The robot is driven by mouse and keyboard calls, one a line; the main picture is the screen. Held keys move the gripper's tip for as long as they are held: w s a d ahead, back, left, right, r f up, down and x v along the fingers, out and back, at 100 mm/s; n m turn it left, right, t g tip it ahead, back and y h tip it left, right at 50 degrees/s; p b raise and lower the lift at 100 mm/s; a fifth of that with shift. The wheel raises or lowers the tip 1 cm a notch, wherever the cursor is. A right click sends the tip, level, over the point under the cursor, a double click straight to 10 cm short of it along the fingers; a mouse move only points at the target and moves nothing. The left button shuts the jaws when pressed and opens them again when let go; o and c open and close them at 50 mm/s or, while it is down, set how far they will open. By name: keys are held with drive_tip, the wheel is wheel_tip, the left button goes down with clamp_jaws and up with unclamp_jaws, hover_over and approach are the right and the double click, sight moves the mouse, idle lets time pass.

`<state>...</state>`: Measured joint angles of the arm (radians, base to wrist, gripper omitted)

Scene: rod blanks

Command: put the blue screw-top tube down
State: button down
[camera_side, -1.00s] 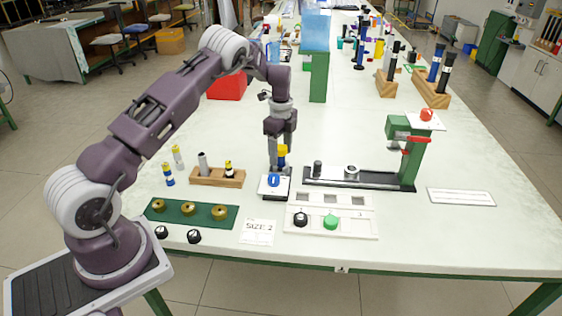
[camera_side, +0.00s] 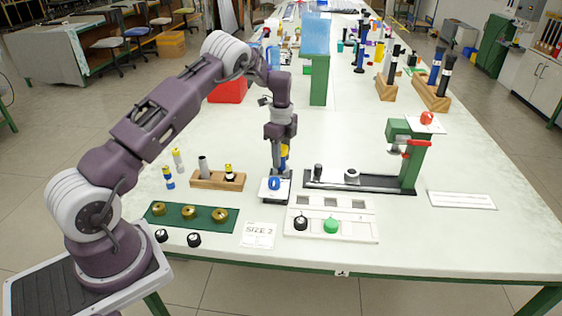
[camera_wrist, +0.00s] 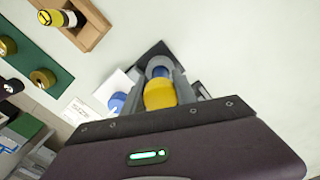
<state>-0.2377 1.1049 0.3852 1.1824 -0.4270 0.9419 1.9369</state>
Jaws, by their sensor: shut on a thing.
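My gripper (camera_side: 279,166) points down over a small dark stand at the middle of the table. Its fingers are shut on the blue screw-top tube (camera_wrist: 160,94), whose yellow top shows between them in the wrist view. The yellow also shows beside the fingers in the side view (camera_side: 285,152). A blue-grey round part shows just beyond the yellow in the wrist view, and most of the tube's body is hidden. The stand has a white plate (camera_side: 265,191) with a blue round piece (camera_side: 274,183) on it. I cannot tell whether the tube touches the stand.
A wooden block (camera_side: 217,181) with two upright pieces stands left of the stand. A green strip with brass rings (camera_side: 190,213) lies in front. A white tray (camera_side: 350,230) with black and green knobs is front right. A green press (camera_side: 408,155) stands right.

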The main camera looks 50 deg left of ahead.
wheel_tip(320, 180, up, 8)
drive_tip(key=shift+w+d+r, duration=0.25)
drive_tip(key=shift+d+r, duration=0.1)
drive_tip(key=shift+d, duration=0.3)
drive_tip(key=w+d+n, duration=0.2)
drive_tip(key=w+d, duration=0.1)
drive_tip(key=d, duration=1.3)
drive_tip(key=f, duration=0.3)
drive_tip(key=d+f, duration=0.1)
drive_tip(key=f, duration=0.5)
drive_tip(key=shift+s+d+f, duration=0.2)
drive_tip(key=shift+d, duration=0.05)
drive_tip(key=shift+f, duration=0.3)
drive_tip(key=shift+f, duration=0.1)
drive_tip(key=c, duration=1)
unclamp_jaws()
